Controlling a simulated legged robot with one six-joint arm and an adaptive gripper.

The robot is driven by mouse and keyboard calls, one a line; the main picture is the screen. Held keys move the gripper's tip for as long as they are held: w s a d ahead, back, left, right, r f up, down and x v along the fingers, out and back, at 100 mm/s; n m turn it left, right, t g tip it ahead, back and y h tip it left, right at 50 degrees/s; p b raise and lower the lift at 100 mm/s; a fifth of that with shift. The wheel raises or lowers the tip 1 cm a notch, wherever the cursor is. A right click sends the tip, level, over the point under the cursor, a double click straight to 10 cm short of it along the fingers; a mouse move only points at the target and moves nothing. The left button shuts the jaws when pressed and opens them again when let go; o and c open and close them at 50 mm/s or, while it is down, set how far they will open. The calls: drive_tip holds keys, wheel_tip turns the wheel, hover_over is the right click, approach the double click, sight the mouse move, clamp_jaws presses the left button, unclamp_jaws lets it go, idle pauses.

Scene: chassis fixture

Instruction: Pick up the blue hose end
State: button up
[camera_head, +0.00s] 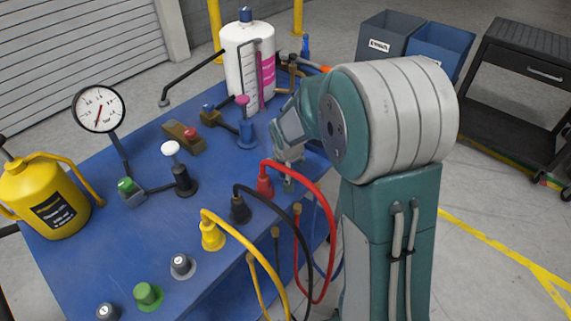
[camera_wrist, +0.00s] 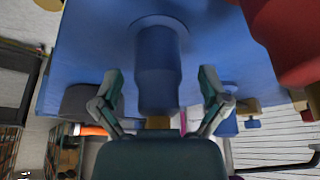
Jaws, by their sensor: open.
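The blue hose end (camera_wrist: 158,58) is a thick blue cylinder on the blue table top, seen close up in the wrist view. My gripper (camera_wrist: 160,82) is open, with one finger on each side of the hose end and a visible gap on both sides. Nothing is held. The lower part of the hose end runs down toward the palm, and its far tip is hidden there. In the head view my gripper (camera_head: 289,160) is low over the table's right side, and my arm hides the blue hose end.
The red hose end (camera_wrist: 285,38) is close by at the upper right of the wrist view. The black hose end (camera_head: 240,208) and yellow hose end (camera_head: 212,233) stand along the table (camera_head: 110,220). A white bottle (camera_head: 245,65) and blue fitting (camera_head: 247,133) stand behind.

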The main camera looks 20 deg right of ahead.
drive_tip(key=shift+a, duration=0.1)
clamp_jaws()
drive_tip(key=shift+r, duration=0.6)
drive_tip(key=r, duration=0.2)
drive_tip(key=shift+s+r, duration=0.2)
drive_tip(key=shift+r, duration=0.1)
drive_tip(key=s+a+r, duration=0.2)
drive_tip(key=s+r, duration=0.7)
drive_tip(key=s, duration=0.4)
drive_tip(key=shift+s+r, duration=0.15)
drive_tip(key=shift+s, duration=0.15)
